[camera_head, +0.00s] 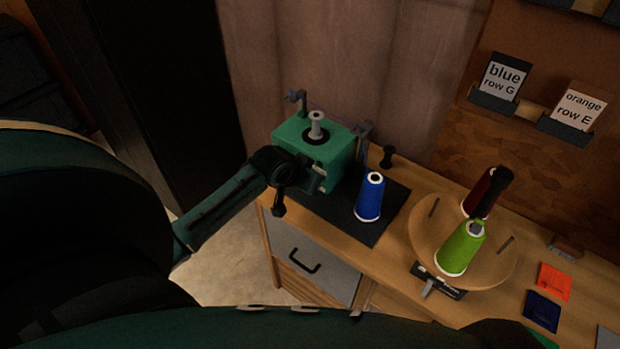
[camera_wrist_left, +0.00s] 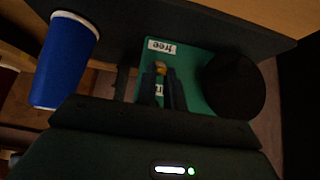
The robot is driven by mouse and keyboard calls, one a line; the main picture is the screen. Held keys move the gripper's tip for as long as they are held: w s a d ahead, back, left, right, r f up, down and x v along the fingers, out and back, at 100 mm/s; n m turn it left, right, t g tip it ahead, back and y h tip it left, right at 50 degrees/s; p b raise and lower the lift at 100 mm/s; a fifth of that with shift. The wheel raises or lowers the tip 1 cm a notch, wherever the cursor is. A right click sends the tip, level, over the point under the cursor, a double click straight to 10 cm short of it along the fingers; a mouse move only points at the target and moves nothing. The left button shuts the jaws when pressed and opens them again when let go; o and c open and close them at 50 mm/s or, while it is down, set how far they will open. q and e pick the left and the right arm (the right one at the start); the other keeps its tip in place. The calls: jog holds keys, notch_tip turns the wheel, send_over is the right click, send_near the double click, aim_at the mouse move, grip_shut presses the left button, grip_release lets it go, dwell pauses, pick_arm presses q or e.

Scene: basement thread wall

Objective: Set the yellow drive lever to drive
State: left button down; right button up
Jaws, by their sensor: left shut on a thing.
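The green winder box (camera_head: 335,158) stands at the left end of the bench, with a grey spool on top. In the left wrist view its green face (camera_wrist_left: 190,62) carries a white label reading "free" (camera_wrist_left: 162,46), upside down in the picture. The yellow lever (camera_wrist_left: 160,67) shows as a small tip between my left fingers, just below that label. A second label (camera_wrist_left: 163,88) is mostly hidden behind the fingers. My left gripper (camera_wrist_left: 161,80) is shut on the lever; it also shows against the box's front in the head view (camera_head: 312,180). My right gripper is not in view.
A blue thread cone (camera_head: 369,197) stands on the dark mat (camera_head: 385,225) close right of the box; it also shows in the left wrist view (camera_wrist_left: 65,58). A round wooden tray (camera_head: 425,240) with green (camera_head: 460,250) and dark red (camera_head: 482,195) cones is further right.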

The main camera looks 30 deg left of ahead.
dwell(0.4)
pick_arm(q)
jog(key=c, duration=1.5)
grip_release()
jog(key=shift+w, duration=0.1)
jog(key=v, duration=1.3)
jog(key=shift+r, duration=0.2)
jog(key=s+d+f, duration=0.4)
jog(key=d+f, duration=0.1)
jog(key=f, duration=0.1)
jog(key=s+d+f+m+t+h, duration=0.1)
jog(key=s+d+f, duration=0.3)
jog(key=d+f, duration=0.1)
jog(key=s+d+f+m+h, duration=0.1)
jog(key=s+d+f, duration=0.3)
jog(key=d+f, duration=0.1)
jog(key=shift+s+d+f+t, duration=0.15)
jog(key=shift+f+t, duration=0.05)
jog(key=shift+f, duration=0.25)
jog(key=shift+s+d+f+t, duration=0.1)
jog(key=shift+s+f+t, duration=0.1)
jog(key=shift+f, duration=0.2)
